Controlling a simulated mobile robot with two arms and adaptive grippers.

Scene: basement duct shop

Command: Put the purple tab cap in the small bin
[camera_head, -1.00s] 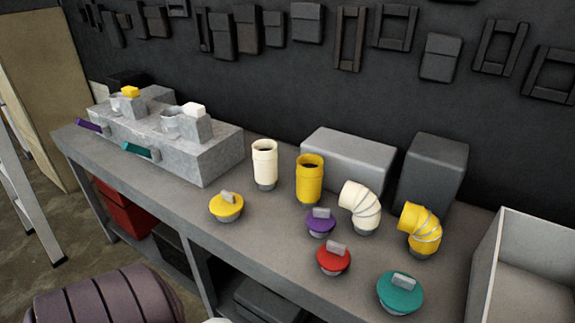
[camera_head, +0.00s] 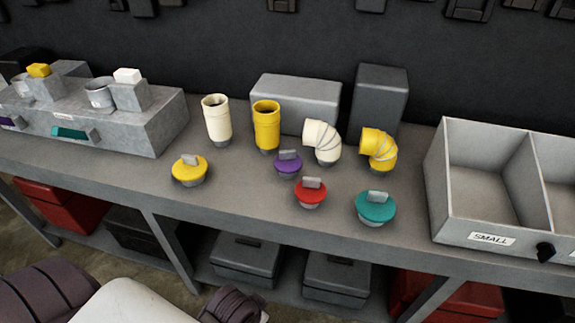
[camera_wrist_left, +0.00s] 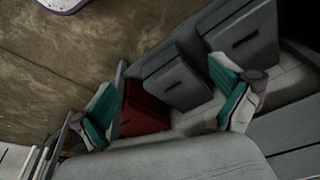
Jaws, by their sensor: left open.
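The purple tab cap (camera_head: 288,167) stands on the workbench in the head view, with its grey tab upward. It is behind the red tab cap (camera_head: 311,193) and in front of the yellow and cream pipes. The small bin (camera_head: 455,229) is the left compartment of a grey box at the right, with a "SMALL" label on its front. The part of its inside that shows is empty. My left gripper (camera_wrist_left: 168,105) is open and empty in the left wrist view, its teal-padded fingers wide apart, below bench height over the floor and lower shelf. My right gripper is not in view.
A yellow cap (camera_head: 189,171) and a teal cap (camera_head: 376,207) stand on the workbench (camera_head: 250,205). Behind are a cream pipe (camera_head: 217,120), a yellow pipe (camera_head: 266,125) and two elbows. A grey block fixture (camera_head: 150,125) is at left. Boxes fill the lower shelf.

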